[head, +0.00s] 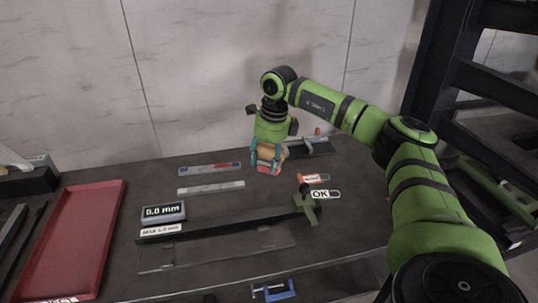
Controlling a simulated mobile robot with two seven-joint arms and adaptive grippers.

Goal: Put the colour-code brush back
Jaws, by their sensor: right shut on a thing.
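My right gripper (268,160) comes down from above over the back middle of the dark bench and is shut on the brush. The brush (268,154) shows as a tan block with red at its lower end between the teal-edged fingers. I cannot tell whether its lower end touches the bench. Part of the brush is hidden by the fingers. My left gripper is out of view.
Flat strips (211,188) lie left of the gripper. A grey rack-like piece (312,148) stands behind right. A display (163,212) reads 0.0 mm, a green fixture (307,206) stands by an OK label, and a red tray (72,240) lies left. A blue clamp (273,291) is in front.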

